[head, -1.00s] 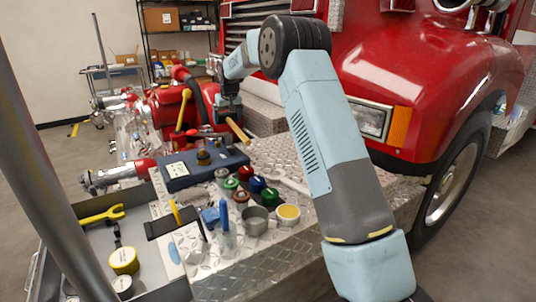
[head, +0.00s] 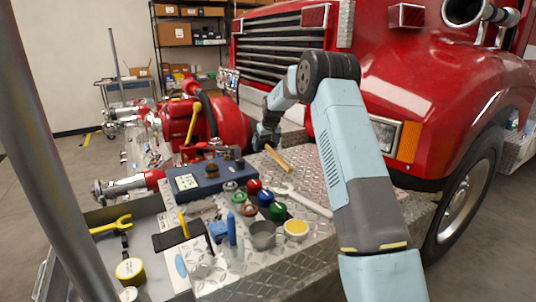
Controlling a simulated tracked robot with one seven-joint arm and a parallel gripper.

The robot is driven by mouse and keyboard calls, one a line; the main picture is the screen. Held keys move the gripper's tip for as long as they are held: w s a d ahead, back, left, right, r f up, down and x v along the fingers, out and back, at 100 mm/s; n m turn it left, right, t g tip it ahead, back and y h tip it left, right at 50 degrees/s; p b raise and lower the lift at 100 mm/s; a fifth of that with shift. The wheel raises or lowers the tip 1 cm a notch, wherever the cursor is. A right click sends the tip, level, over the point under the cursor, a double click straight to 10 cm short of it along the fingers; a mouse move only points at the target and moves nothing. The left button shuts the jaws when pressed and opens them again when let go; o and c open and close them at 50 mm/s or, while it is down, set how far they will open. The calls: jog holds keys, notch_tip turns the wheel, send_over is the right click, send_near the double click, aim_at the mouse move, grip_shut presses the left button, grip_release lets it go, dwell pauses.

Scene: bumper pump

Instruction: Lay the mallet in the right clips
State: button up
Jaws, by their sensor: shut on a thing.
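The mallet shows as a tan wooden handle (head: 278,158), slanting down to the right over the tread-plate bumper top. Its head is not clear among the dark shapes at my gripper. My gripper (head: 265,141) is small and far off, at the upper left end of the handle, and is shut on the mallet. It is behind the right end of the blue box. I cannot tell whether the mallet touches the plate. I cannot make out the right clips in this view.
The blue box (head: 205,181) lies left of the mallet. Several coloured caps, a wrench (head: 305,201), a metal cup (head: 263,236) and a yellow-topped tin (head: 296,230) crowd the near bumper (head: 290,262). The red pump (head: 228,122) stands behind left, the truck's grille (head: 275,50) behind.

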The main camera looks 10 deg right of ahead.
aim_at(268, 158)
jog(key=shift+w+d+f, duration=0.15)
jog(key=shift+d+f, duration=0.55)
jog(key=shift+f, duration=1.5)
jog(key=o, duration=1.2)
jog(key=shift+f, duration=0.15)
jog(key=shift+o, duration=0.2)
jog(key=shift+f, duration=0.1)
